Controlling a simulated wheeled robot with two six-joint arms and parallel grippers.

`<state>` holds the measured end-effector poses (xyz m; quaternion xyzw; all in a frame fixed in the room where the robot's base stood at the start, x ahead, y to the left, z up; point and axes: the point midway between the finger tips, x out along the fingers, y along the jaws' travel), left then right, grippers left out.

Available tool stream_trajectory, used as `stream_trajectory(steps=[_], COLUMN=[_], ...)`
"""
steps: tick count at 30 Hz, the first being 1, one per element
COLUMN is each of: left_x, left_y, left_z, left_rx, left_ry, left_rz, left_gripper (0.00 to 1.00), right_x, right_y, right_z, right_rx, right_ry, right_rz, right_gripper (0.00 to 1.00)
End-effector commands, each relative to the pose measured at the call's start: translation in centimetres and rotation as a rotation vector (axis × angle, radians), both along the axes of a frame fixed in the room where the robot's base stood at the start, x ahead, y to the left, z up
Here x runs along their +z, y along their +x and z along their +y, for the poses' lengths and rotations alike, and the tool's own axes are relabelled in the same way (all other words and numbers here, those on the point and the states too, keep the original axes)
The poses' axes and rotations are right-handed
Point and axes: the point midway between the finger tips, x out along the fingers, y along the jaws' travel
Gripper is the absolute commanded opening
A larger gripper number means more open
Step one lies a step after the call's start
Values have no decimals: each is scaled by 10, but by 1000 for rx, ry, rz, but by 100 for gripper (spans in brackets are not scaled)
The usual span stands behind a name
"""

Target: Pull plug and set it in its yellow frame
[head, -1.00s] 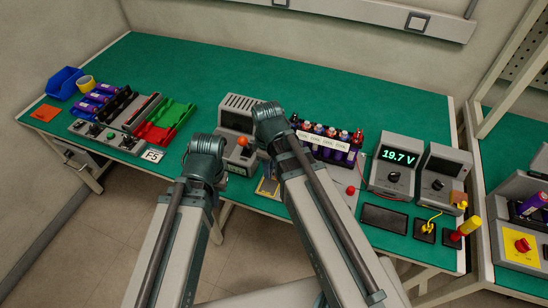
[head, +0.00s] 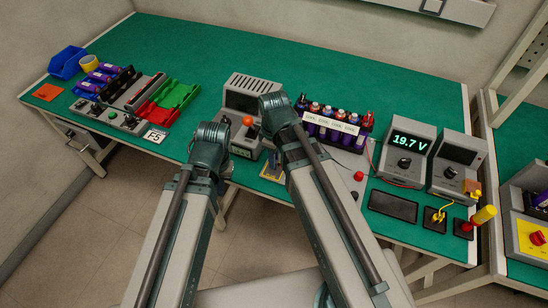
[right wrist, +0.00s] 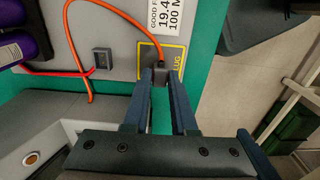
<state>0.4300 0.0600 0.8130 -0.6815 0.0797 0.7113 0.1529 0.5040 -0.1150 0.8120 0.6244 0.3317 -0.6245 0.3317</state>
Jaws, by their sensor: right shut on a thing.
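In the right wrist view my right gripper (right wrist: 160,78) is shut on a small dark plug (right wrist: 160,71), with an orange cable (right wrist: 128,17) running from its far end. The plug is over or at the yellow frame (right wrist: 178,58), partly lettered "LUG"; I cannot tell whether it touches the panel. The yellow frame also shows in the head view, partly hidden (head: 270,171), between my two arms. In the head view my right gripper is hidden behind its arm. Of my left arm only the links show; its gripper is out of sight.
A battery rack (head: 333,128) with several purple cells stands right of my right arm. A meter (head: 407,152) reads 19.7 V. A grey device (head: 256,100) with an orange knob is behind the arms. Red and green trays (head: 178,96) lie left. The back of the green bench is clear.

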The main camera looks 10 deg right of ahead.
Motion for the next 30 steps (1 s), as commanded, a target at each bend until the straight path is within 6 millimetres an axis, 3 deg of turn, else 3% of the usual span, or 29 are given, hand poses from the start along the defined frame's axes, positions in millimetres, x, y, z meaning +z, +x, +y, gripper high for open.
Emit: stream_trajectory(steps=[29, 30], left_x=[-12, -12], left_y=[0, 0], left_z=[0, 0], left_rx=[0, 0], left_ry=[0, 0], left_rz=[0, 0], left_gripper=[0, 0], right_x=[-12, -12], right_y=[0, 0], right_z=[0, 0], right_rx=[0, 0], right_ry=[0, 0], right_rz=[0, 0], right_gripper=[0, 32])
